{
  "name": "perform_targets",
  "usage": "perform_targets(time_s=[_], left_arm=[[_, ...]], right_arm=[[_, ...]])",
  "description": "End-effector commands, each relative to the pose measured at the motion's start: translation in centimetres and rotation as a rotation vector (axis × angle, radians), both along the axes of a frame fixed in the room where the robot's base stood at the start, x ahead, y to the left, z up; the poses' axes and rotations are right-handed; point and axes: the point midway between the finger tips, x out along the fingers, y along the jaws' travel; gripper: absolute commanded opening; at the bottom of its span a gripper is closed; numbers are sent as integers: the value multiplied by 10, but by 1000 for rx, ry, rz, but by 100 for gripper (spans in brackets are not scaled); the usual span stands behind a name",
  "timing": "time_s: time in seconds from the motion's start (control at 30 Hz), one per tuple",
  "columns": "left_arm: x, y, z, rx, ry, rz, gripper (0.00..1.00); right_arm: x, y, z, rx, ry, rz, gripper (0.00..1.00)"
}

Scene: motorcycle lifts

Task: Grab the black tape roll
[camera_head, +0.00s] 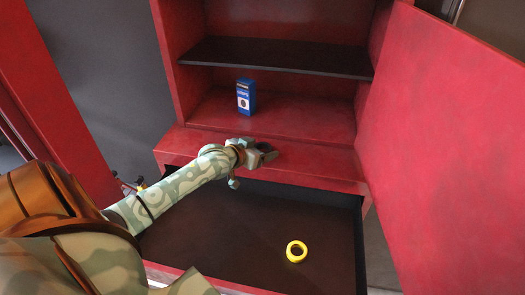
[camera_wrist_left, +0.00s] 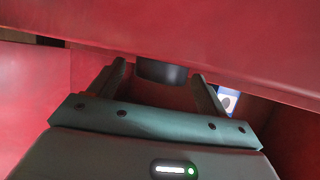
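The black tape roll (camera_wrist_left: 161,72) shows in the left wrist view, ahead of my left gripper and between the lines of its two fingers. My left gripper (camera_wrist_left: 158,82) is open, with a gap between each finger and the roll. In the head view my left gripper (camera_head: 266,154) is over the red ledge in front of the cabinet opening. I cannot make out the roll clearly there, as the gripper covers that spot. My right gripper is not in view.
A blue box (camera_head: 245,97) stands on the cabinet floor under a dark shelf (camera_head: 275,56). An open drawer (camera_head: 235,235) below holds a yellow tape roll (camera_head: 296,251). An open red door (camera_head: 445,140) bounds the right side.

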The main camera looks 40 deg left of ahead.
Motion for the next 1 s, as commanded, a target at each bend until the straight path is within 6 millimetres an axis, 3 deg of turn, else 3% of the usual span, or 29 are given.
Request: perform_targets(time_s=[0.03,0.13,0.17,0.47,0.63,0.77,1.0], left_arm=[[0,0,0,0,0,0,62],[0,0,0,0,0,0,34],[0,0,0,0,0,0,30],[0,0,1,0,0,0,30],[0,0,15,2,-1,-1,30],[-2,-3,39,-1,-3,-2,30],[-40,-40,100,-1,-3,-2,30]], right_arm=[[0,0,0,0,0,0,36],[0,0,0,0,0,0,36],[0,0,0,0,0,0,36],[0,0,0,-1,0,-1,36],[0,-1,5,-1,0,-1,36],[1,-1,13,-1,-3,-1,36],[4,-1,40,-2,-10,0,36]])
